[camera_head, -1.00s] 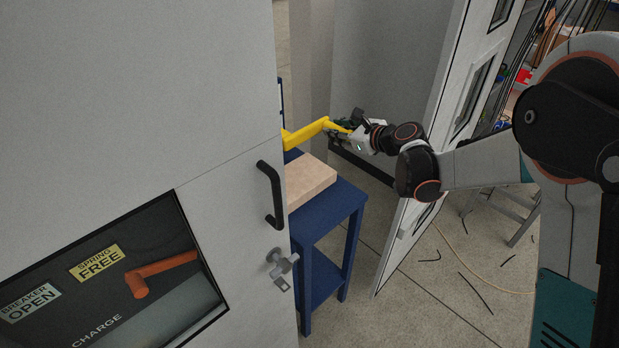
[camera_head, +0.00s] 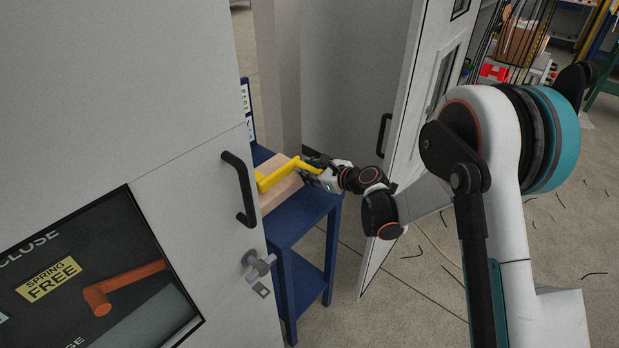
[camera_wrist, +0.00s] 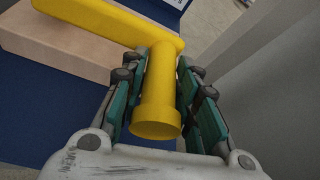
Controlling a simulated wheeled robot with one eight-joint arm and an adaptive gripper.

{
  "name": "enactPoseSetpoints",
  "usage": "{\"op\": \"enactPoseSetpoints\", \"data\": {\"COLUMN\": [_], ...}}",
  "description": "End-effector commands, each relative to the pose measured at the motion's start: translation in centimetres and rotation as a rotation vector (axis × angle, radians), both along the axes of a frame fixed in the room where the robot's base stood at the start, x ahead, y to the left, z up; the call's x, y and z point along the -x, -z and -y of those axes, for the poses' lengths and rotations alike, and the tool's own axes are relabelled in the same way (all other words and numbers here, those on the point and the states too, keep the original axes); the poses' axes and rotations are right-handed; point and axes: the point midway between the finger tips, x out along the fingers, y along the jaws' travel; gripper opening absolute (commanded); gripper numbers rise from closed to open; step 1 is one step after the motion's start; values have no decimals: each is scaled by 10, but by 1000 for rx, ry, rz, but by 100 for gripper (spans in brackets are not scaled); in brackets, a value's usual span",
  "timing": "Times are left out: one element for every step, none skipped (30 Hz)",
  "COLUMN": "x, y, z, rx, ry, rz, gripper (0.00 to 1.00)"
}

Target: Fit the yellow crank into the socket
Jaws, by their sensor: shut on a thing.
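The yellow crank (camera_head: 277,177) is held by my gripper (camera_head: 312,170) above the blue table, beside the cabinet door's edge. In the wrist view the crank's handle (camera_wrist: 158,95) lies between the two green-padded fingers of my gripper (camera_wrist: 160,100), and its arm reaches to the upper left. The crank's far end is out of the wrist view and partly behind the cabinet door in the head view. No socket can be made out in either view.
A cabinet door (camera_head: 185,120) with a black handle (camera_head: 239,190) and a key lock fills the left. A wooden block (camera_head: 283,187) lies on the blue table (camera_head: 305,215) beneath the crank. An open white door (camera_head: 405,150) stands right of the gripper.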

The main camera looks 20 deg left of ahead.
Motion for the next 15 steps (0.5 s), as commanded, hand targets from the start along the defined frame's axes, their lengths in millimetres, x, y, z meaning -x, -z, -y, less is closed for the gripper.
{"op": "enactPoseSetpoints", "data": {"x": [0, -1, 0, 0, 0, 0, 0, 0, 0, 0, 0, 0, 0, 0, 0], "y": [11, 15, 18, 20, 20, 20, 20, 19, 19, 19, 19, 19, 20, 21, 22], "z": [0, 0, 0, 0, 0, 0, 0, 0, 0, 0, 0, 0, 0, 0, 0], "rx": [-2, -2, -2, -2, -2, -2, -2, -2, -2, -2, -2, -2, -2, -2, 0], "ry": [0, 0, 0, 1, 1, 1, 0, 0, 0, 0, 0, 0, 0, 0, 0], "rz": [-1, -1, -1, -1, -1, -1, -1, -1, -1, -1, -1, -1, -1, -1, 0], "gripper": [0, 0, 0, 0, 0, 0, 0, 0, 0, 0, 0, 0, 0, 0, 33]}}
